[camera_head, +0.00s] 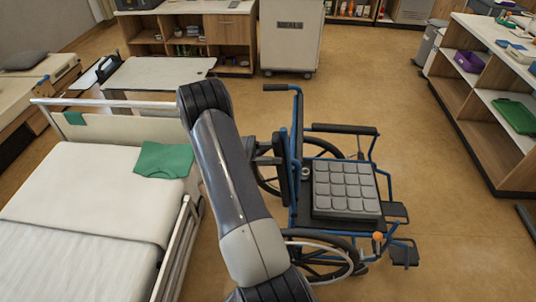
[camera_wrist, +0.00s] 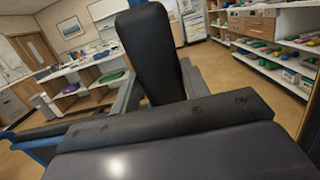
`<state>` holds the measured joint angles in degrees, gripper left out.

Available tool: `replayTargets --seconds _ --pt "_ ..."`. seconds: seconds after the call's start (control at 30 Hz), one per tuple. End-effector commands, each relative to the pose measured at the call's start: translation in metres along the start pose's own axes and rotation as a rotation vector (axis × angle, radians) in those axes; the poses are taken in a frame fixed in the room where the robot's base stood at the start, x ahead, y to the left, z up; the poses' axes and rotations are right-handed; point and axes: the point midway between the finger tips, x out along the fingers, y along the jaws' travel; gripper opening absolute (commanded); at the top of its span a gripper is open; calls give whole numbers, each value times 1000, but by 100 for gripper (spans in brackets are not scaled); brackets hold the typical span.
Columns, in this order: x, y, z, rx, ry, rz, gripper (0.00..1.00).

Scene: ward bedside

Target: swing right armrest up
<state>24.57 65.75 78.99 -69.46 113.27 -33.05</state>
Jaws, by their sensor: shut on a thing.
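The wheelchair (camera_head: 300,190) stands right of the bed, with its footrests toward the right of the picture. Its far armrest (camera_head: 345,129) lies level. The near side, where the right armrest belongs, shows no level pad; my arm covers part of it. My gripper (camera_head: 266,150) is beside the backrest, at about its upper half. In the wrist view, a black padded bar, which looks like the right armrest (camera_wrist: 155,45), stands up between the grey fingers of my gripper (camera_wrist: 158,92). The fingers are shut on it. Its lower end is hidden.
A grey cushion (camera_head: 346,188) lies on the wheelchair seat. The bed (camera_head: 85,190), with a green cloth (camera_head: 164,160) on it, is close on the left. Shelves (camera_head: 490,110) stand at the right. The floor (camera_head: 420,165) between wheelchair and shelves is clear.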

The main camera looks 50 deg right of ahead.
Motion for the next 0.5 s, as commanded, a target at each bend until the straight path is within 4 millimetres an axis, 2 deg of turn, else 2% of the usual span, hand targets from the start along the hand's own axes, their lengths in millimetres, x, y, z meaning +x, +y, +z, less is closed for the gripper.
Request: replayTargets --seconds 0.37,0.4,0.5 --pt "0 1 -1 0 -2 2 3" --pt "1 1 -1 0 -2 2 44" --pt "1 1 -1 0 -2 1 52"
